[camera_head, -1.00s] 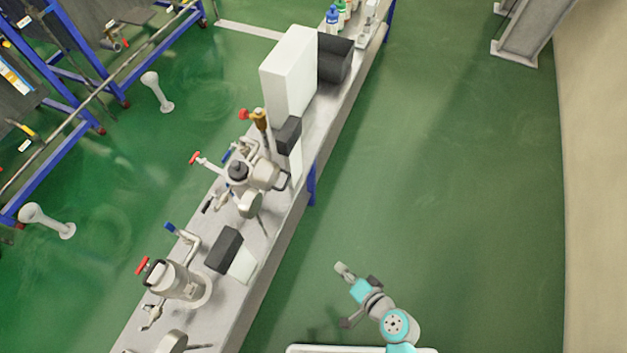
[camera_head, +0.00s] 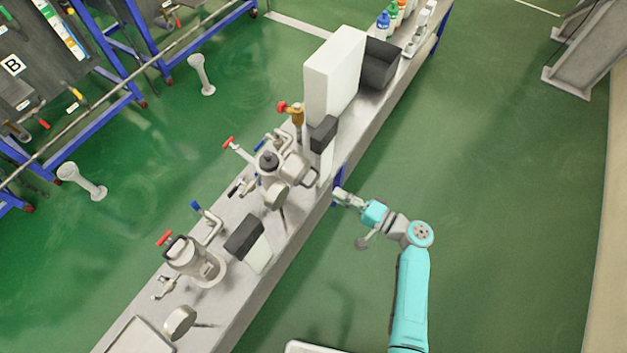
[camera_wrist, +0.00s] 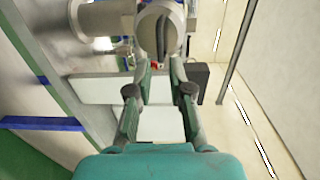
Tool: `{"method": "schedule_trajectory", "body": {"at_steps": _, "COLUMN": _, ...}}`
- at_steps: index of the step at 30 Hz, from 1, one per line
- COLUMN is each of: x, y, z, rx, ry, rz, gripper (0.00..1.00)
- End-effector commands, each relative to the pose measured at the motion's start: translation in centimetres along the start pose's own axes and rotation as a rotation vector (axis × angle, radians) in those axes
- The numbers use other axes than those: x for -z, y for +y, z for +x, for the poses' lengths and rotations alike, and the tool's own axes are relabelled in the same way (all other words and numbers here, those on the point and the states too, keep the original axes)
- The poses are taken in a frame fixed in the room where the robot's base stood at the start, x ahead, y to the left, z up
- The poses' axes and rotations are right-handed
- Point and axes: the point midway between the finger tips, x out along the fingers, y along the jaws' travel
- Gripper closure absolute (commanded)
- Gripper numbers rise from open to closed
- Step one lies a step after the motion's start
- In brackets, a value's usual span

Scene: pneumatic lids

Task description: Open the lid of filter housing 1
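Two metal filter housings stand on the long bench (camera_head: 225,310); no number is readable on either.
A dark box with a white face (camera_head: 246,238) sits between the housings. A tall white cabinet (camera_head: 334,75) and a dark bin (camera_head: 380,63) stand farther along. Red and blue valve handles stick out on the bench's left side.

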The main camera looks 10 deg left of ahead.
Motion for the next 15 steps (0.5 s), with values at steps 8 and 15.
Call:
{"method": "schedule_trajectory", "body": {"at_steps": 8, "x": -0.1, "y": 0.0, "z": 5.1, "rx": -0.002, "ry": -0.003, "rz": -0.001, "gripper": 0.80}}
{"method": "schedule_trajectory", "body": {"at_steps": 15, "x": 0.0, "y": 0.0, "z": 8.2, "rx": -0.001, "ry": -0.001, "rz": -0.001, "gripper": 0.80}}
